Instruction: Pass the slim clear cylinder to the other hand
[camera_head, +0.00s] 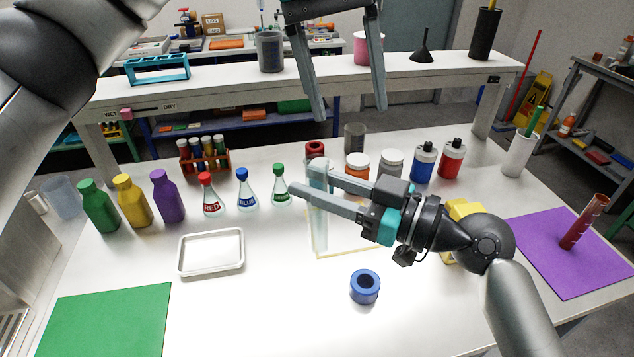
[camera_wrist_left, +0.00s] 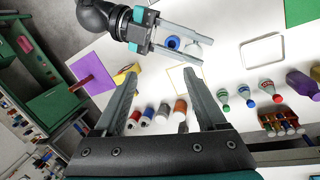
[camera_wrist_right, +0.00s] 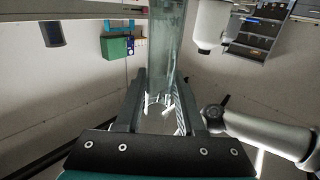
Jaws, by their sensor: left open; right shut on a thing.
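The slim clear cylinder (camera_head: 319,225) is upright over the middle of the table in the head view. My right gripper (camera_head: 308,181) is shut on its upper part. In the right wrist view the cylinder (camera_wrist_right: 167,40) runs up from between the right gripper's fingers (camera_wrist_right: 164,88). Whether its base touches the table is hard to tell. My left gripper (camera_head: 349,111) is open and empty, fingers pointing down, above and behind the cylinder in the head view. The left wrist view shows its open fingers (camera_wrist_left: 163,80) with the right gripper beyond them.
A yellow-outlined square (camera_head: 372,250) lies beneath the cylinder. Flasks (camera_head: 242,192), bottles (camera_head: 168,197) and jars (camera_head: 390,165) stand close behind and left. A blue ring-shaped holder (camera_head: 365,287) sits in front. A white tray (camera_head: 211,252) is left.

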